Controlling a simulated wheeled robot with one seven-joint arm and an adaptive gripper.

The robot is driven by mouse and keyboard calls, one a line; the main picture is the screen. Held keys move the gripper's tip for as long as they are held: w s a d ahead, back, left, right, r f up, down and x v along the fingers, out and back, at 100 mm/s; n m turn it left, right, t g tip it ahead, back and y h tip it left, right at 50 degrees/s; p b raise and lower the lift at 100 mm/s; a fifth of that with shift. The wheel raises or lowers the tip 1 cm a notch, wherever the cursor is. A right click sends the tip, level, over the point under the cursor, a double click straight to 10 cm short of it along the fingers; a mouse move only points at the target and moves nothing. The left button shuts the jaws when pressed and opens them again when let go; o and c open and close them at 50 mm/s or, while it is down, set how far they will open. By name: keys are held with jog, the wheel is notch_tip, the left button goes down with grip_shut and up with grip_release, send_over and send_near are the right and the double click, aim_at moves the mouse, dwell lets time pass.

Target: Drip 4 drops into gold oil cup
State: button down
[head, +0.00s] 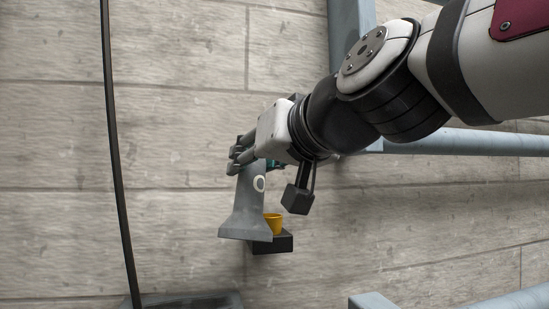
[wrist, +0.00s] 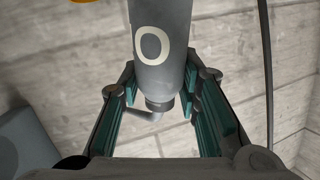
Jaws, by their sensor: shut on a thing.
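A grey oil can (head: 246,208) with a pale ring mark is held in my gripper (head: 241,156). In the head view its wide flared end points down and its narrow end is at the fingers. In the wrist view the can (wrist: 162,75) sits between the teal-lined fingers (wrist: 161,85), with a thin bent spout (wrist: 143,115) below it. The gold oil cup (head: 273,223) is just right of the can's flared end, partly hidden by it. A sliver of yellow (wrist: 84,1), likely the cup, shows at the wrist view's top edge. No drops are visible.
The cup sits on a dark block (head: 284,243) against the pale panelled wall (head: 60,150). A black cable (head: 116,150) hangs at the left. Blue-grey pipes (head: 470,142) run at the right. A grey-blue box edge (head: 190,301) is at the bottom.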

aim_at(258, 176)
jog(key=shift+s+f+m+g+p, duration=0.45)
jog(key=shift+g+p, duration=0.35)
jog(key=shift+p, duration=1.15)
jog(key=p, duration=0.2)
jog(key=f+m+g+p, duration=0.1)
jog(key=shift+s+a+f+p, duration=0.1)
jog(key=shift+s+f+p, duration=0.15)
jog(key=shift+s+p, duration=0.1)
jog(key=f+m+g+p, duration=0.1)
jog(key=g+p, duration=0.1)
jog(key=p, duration=0.1)
jog(key=shift+m, duration=0.25)
jog(key=shift+f+p, duration=0.1)
jog(key=shift+p, duration=0.3)
jog(key=shift+w+f, duration=0.1)
jog(key=shift+r+m+g+p, duration=0.3)
jog(key=shift+r+g+p, duration=0.05)
jog(key=shift+g+p, duration=0.4)
jog(key=shift+w+r+m+g+p, duration=0.2)
jog(key=shift+r+m+g+p, duration=0.45)
jog(key=shift+p, duration=0.65)
dwell(2.3)
